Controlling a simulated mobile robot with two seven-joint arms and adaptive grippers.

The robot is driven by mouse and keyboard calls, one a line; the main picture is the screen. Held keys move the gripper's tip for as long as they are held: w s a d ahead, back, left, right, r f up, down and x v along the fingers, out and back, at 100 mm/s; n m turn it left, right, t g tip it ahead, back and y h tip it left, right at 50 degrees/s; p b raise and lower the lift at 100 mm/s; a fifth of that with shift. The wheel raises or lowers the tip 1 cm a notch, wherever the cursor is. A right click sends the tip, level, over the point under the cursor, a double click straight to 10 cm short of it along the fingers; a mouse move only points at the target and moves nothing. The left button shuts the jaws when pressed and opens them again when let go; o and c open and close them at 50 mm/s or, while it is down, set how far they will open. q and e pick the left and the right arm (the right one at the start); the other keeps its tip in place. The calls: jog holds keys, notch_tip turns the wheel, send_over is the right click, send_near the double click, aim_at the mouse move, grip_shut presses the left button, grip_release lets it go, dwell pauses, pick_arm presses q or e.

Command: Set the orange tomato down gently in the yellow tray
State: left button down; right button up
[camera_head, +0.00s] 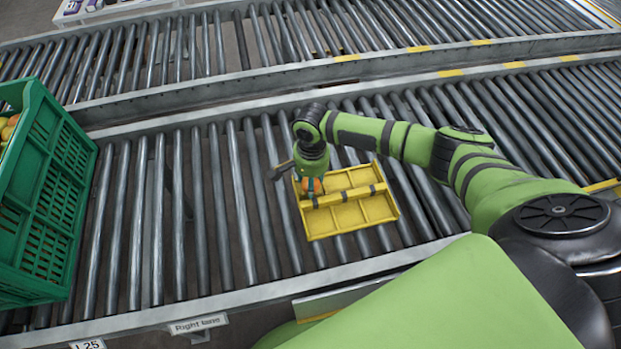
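The yellow tray (377,213) lies on the near roller conveyor, divided into compartments with a raised bar across its middle. My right gripper (312,186) points down over the tray's back left part. The orange tomato (314,185) shows between its fingers, partly hidden by them, and the gripper looks shut on it. I cannot tell whether the tomato touches the tray floor. The tray compartments in plain view look empty. My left gripper is not in view.
A green crate (52,200) with orange and yellow produce stands at the left on the rollers. Bare rollers (190,220) lie between crate and tray. A metal rail (220,88) separates the near and far conveyors. A "Right lane" sign (198,324) is on the front edge.

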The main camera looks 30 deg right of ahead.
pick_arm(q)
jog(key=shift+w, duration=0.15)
pick_arm(e)
jog(key=o, duration=0.7)
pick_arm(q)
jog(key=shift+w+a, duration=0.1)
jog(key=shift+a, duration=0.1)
pick_arm(e)
jog(key=shift+o, duration=0.9)
jog(key=c, duration=0.3)
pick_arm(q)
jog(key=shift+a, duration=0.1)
